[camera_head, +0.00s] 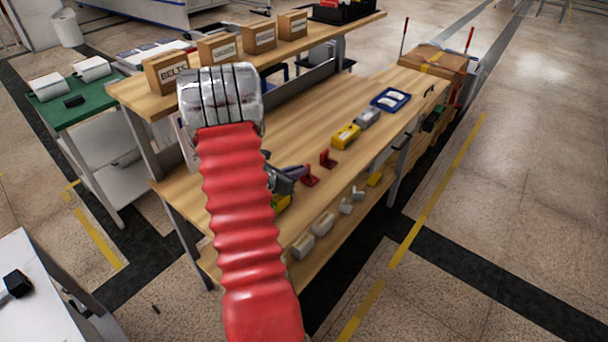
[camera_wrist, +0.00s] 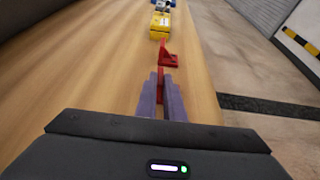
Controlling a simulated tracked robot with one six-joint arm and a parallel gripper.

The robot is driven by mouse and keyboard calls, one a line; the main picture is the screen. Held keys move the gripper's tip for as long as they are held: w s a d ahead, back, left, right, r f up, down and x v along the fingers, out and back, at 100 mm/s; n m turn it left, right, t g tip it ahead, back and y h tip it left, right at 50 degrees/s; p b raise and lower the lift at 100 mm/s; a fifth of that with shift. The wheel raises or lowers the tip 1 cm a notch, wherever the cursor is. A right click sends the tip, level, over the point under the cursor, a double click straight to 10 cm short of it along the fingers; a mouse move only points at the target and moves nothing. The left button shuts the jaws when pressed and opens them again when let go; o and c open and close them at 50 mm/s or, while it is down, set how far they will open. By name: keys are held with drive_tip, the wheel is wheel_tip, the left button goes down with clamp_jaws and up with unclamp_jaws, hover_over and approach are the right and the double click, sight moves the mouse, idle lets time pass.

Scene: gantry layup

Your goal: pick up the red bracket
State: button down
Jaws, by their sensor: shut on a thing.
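Two red brackets show on the wooden bench (camera_head: 300,130). The nearer red bracket (camera_head: 310,176) is at the tips of my gripper (camera_head: 297,172), near the bench's front edge. In the wrist view, a thin strip of this bracket (camera_wrist: 160,88) shows between the purple fingers of my gripper (camera_wrist: 162,82); the fingers are shut on it and hide most of it. I cannot tell whether it touches the bench. The other red bracket (camera_head: 327,159) stands just beyond it, apart from my gripper. It also shows ahead of the fingertips in the wrist view (camera_wrist: 168,59).
Beyond the brackets stand a yellow box (camera_head: 346,137), a grey box (camera_head: 367,118) and a blue tray (camera_head: 390,100) with white pieces. Several cardboard boxes (camera_head: 222,48) stand on the upper shelf. White fittings lie on the lower shelf. The floor right of the bench is clear.

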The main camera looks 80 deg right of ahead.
drive_tip(key=shift+r, duration=0.15)
wheel_tip(320, 180, up, 10)
idle(0.5)
idle(1.0)
